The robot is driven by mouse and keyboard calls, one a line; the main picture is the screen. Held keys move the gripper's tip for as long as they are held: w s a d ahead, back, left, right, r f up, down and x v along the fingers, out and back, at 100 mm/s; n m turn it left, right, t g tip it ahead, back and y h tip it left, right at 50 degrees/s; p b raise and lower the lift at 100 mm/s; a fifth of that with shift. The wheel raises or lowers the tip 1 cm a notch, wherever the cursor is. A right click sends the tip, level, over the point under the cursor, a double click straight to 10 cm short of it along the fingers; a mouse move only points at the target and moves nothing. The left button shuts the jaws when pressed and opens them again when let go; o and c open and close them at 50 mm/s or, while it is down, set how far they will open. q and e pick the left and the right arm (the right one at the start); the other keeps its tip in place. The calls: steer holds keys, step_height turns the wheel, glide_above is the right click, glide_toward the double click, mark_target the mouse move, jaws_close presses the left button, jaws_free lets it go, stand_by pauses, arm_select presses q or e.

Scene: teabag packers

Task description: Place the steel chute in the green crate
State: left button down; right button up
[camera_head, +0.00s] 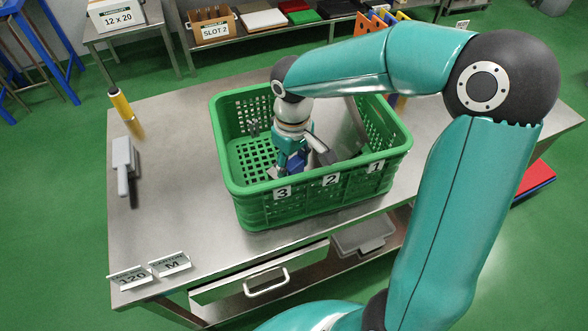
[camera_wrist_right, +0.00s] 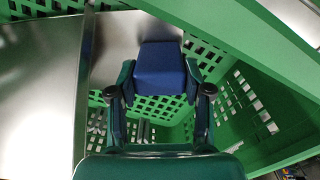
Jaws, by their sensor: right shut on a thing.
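The green crate (camera_head: 240,196) stands on the steel table, with labels 3, 2 and 1 along its front side. My right gripper (camera_head: 290,160) reaches down into the crate, left of the sheet. In the right wrist view, its fingers (camera_wrist_right: 163,100) are shut on a blue block (camera_wrist_right: 160,68), with a steel sheet (camera_wrist_right: 122,38) just beyond it. The block looks like part of the chute. The chute's lower end and any contact with the crate floor are hidden. My left gripper is not in view.
A grey brush-like tool (camera_head: 123,163) and a yellow cylinder (camera_head: 120,105) are at the table's left edge. Table left of the crate is mostly clear. A back shelf holds a SLOT 2 box (camera_head: 212,27).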

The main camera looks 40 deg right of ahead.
step_height(320, 180, down, 3)
steer(key=shift+r, duration=0.1)
steer(key=o, duration=1.4)
step_height(320, 180, up, 12)
steer(key=shift+p, duration=0.4)
steer(key=shift+r, duration=0.1)
